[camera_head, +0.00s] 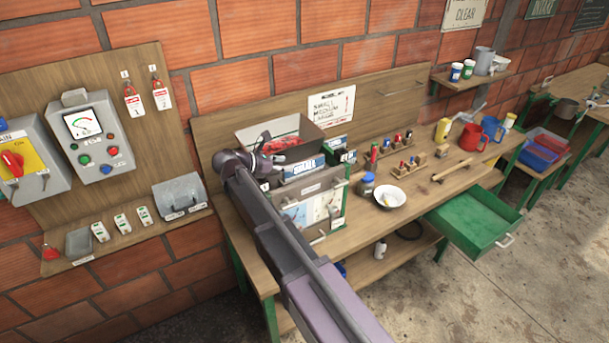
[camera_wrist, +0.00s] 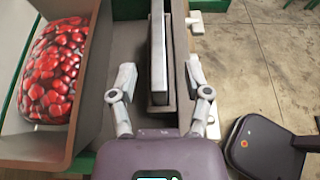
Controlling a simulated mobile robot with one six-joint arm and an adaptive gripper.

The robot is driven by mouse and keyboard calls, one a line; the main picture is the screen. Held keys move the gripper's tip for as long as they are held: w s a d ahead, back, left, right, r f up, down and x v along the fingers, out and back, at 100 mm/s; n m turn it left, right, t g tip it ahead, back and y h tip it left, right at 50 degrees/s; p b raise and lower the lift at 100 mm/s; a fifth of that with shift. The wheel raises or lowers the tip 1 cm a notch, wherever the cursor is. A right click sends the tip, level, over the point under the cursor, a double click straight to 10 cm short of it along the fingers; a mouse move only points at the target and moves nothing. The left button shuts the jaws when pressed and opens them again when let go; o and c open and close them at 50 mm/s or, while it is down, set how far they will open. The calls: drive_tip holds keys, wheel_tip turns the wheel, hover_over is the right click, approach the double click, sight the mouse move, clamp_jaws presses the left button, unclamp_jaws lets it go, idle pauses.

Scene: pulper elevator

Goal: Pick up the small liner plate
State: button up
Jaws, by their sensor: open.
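In the wrist view, a narrow pale grey plate (camera_wrist: 158,45) stands on edge in a dark slot. It looks like a liner plate, but I cannot read a size on it. My gripper (camera_wrist: 160,76) is open, with one finger on each side of the plate's line and a gap to it on both sides. In the head view my gripper (camera_head: 238,165) is over the left end of the bench, beside a rack with labelled fronts (camera_head: 312,187). My arm hides part of that area, and I cannot single out the plate there.
A tray of red pieces (camera_head: 288,140) stands behind the rack; its red contents (camera_wrist: 52,70) fill the wrist view's left. A white bowl (camera_head: 391,197) and blue-lidded jar (camera_head: 367,184) stand to the right. An open green drawer (camera_head: 474,222) juts out in front.

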sight(294, 164)
drive_tip(key=shift+f+b+x, duration=0.2)
drive_tip(key=shift+b+x, duration=0.9)
drive_tip(key=shift+x, duration=1.55)
drive_tip(key=shift+a, duration=0.2)
clamp_jaws()
